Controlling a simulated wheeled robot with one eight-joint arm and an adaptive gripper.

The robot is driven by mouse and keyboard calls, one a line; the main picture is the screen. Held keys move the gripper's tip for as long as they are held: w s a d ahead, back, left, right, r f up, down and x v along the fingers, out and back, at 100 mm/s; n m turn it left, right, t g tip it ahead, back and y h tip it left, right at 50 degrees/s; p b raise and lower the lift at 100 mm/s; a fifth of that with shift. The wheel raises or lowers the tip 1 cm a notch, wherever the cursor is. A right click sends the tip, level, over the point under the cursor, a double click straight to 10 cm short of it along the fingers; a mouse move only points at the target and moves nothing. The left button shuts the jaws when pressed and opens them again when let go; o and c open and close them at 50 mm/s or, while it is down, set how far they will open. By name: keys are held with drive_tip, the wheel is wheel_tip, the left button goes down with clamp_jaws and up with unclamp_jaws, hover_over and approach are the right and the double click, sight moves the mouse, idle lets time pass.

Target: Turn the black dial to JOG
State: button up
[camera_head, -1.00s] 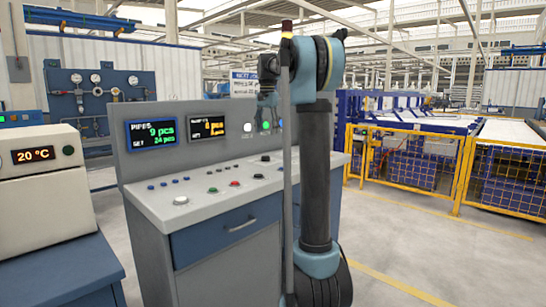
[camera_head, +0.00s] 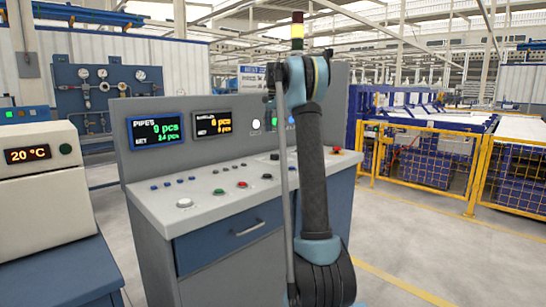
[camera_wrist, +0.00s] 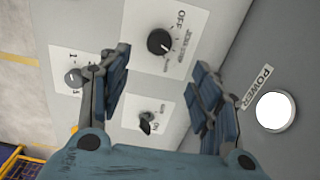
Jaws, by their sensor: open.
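The black dial (camera_wrist: 160,42) is a round knob on a white label plate in the wrist view, at the upper middle. The plate reads OFF and JOG beside it; the remaining lettering is too blurred to read, and I cannot tell which mark the dial points to. My gripper (camera_wrist: 161,60) is open, with one blue-padded finger on each side of the picture and nothing between them. The dial shows just beyond the gap between the fingertips; it looks apart from them. In the head view my arm stands before the console, and the dial cannot be made out.
In the wrist view, a grey knob (camera_wrist: 73,77) is left of the fingers, a small black switch (camera_wrist: 147,122) marked ON lies below the dial, and a white POWER lamp (camera_wrist: 273,111) is at right. The console (camera_head: 190,240) has several buttons; a yellow fence (camera_head: 430,165) stands right.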

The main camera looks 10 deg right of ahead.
sight(275, 157)
wheel_tip(275, 157, down, 13)
drive_tip(key=shift+d+f, duration=0.1)
drive_tip(key=shift+f, duration=0.05)
idle(0.4)
